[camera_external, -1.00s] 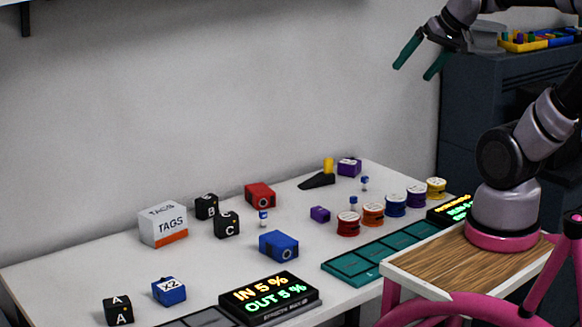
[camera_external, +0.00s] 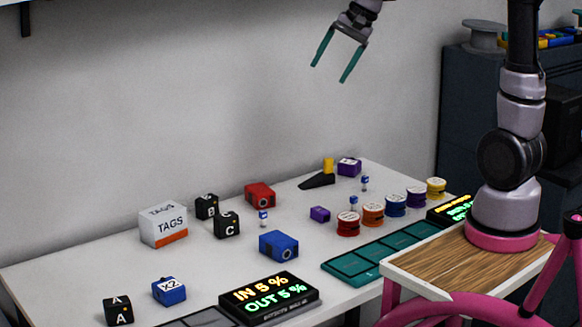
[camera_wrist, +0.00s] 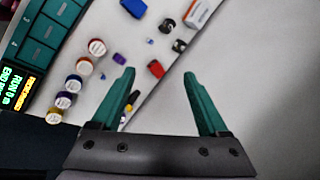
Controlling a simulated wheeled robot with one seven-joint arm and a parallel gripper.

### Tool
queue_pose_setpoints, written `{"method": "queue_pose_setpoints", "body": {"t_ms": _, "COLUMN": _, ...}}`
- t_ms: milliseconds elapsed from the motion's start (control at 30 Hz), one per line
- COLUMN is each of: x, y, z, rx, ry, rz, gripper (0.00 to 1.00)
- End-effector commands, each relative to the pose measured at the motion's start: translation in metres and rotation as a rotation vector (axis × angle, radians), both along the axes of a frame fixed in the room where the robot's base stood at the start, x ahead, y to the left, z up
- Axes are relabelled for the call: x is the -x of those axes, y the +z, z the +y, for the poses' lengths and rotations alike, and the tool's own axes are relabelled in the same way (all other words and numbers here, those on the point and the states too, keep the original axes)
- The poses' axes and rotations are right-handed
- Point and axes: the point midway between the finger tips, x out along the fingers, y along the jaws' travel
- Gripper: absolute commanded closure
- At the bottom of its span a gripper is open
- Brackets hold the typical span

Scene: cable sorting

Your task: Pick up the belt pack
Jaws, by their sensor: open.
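My gripper (camera_external: 328,74) is open and empty, high above the back of the table near the wall. It also shows in the wrist view (camera_wrist: 158,72), with its teal fingers spread. I cannot tell for sure which thing is the belt pack. Box-like candidates are a blue box with a round socket (camera_external: 278,245), near the table's middle, and a similar red box (camera_external: 260,195) farther back. In the wrist view the blue box (camera_wrist: 134,7) is at the top edge and the red box (camera_wrist: 156,69) lies between the fingertips, far below.
The table (camera_external: 85,262) also holds a TAGS box (camera_external: 163,226), black lettered cubes (camera_external: 227,225), a blue x2 cube (camera_external: 169,291), coloured spools (camera_external: 372,214), a black-and-yellow wedge (camera_external: 319,180), purple blocks (camera_external: 349,167), a teal tray (camera_external: 350,266) and a lit display (camera_external: 269,298).

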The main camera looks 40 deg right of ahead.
Motion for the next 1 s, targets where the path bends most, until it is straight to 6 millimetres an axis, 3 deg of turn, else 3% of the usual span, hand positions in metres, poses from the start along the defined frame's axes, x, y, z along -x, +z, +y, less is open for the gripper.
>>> {"method": "queue_pose_setpoints", "body": {"t_ms": 33, "x": -0.021, "y": -0.015, "z": 0.010, "rx": -0.024, "ry": -0.036, "rz": 0.046, "gripper": 0.22}}
{"method": "queue_pose_setpoints", "body": {"t_ms": 200, "x": -0.079, "y": -0.067, "z": 0.042, "rx": -0.100, "ry": -0.181, "rz": 0.182, "gripper": 0.22}}
{"method": "queue_pose_setpoints", "body": {"t_ms": 367, "x": -0.124, "y": -0.131, "z": 0.074, "rx": -0.152, "ry": -0.324, "rz": 0.315, "gripper": 0.22}}
{"method": "queue_pose_setpoints", "body": {"t_ms": 500, "x": -0.154, "y": -0.195, "z": 0.102, "rx": -0.184, "ry": -0.451, "rz": 0.424, "gripper": 0.22}}
{"method": "queue_pose_setpoints", "body": {"t_ms": 700, "x": -0.174, "y": -0.269, "z": 0.129, "rx": -0.204, "ry": -0.590, "rz": 0.534, "gripper": 0.22}}
{"method": "queue_pose_setpoints", "body": {"t_ms": 800, "x": -0.178, "y": -0.288, "z": 0.135, "rx": -0.209, "ry": -0.627, "rz": 0.561, "gripper": 0.22}}
{"method": "queue_pose_setpoints", "body": {"t_ms": 1000, "x": -0.179, "y": -0.306, "z": 0.142, "rx": -0.210, "ry": -0.644, "rz": 0.575, "gripper": 0.22}}
